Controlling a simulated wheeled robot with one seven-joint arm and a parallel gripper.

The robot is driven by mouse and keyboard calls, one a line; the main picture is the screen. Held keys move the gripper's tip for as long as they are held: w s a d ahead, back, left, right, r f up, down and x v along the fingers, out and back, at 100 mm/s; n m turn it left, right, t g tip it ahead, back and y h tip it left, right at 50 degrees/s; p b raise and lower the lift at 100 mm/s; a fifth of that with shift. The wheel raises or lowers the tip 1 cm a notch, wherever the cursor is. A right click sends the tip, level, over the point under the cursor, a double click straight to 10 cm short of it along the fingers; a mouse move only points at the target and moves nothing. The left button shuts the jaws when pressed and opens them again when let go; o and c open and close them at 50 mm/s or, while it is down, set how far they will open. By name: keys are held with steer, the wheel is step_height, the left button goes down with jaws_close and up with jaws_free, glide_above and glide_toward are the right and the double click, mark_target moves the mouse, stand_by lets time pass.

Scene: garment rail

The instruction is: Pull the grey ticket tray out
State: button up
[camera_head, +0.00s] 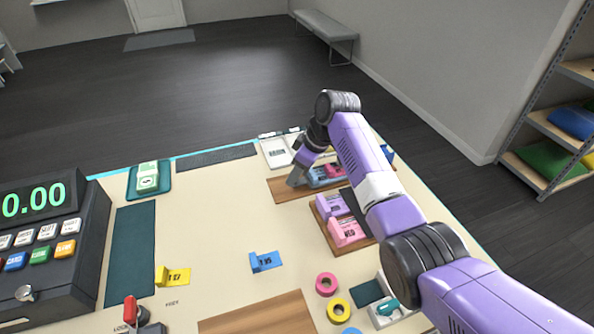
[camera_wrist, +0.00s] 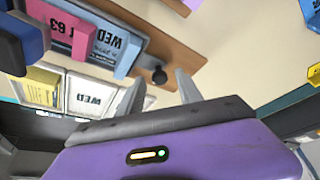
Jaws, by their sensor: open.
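My gripper (camera_head: 297,176) is at the far right part of the counter, above a wooden board (camera_head: 284,190). In the wrist view my gripper (camera_wrist: 161,92) is open and empty, its two fingers apart. A dark round knob (camera_wrist: 159,75) shows on the wood just beyond and between the fingertips, with no clear contact. Beside it is a tray with pink and blue WED tickets (camera_wrist: 104,42), which also show in the head view (camera_head: 322,176), partly hidden by my arm. I cannot tell for certain which tray is the grey one.
A pale tray (camera_head: 278,152) with a WED label lies behind the board. A second wooden tray with lilac and pink tickets (camera_head: 345,228) stands in front, near my arm. A register (camera_head: 45,240) is at the left; the counter's middle is mostly clear.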

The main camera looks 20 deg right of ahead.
jaws_close()
stand_by(1.4)
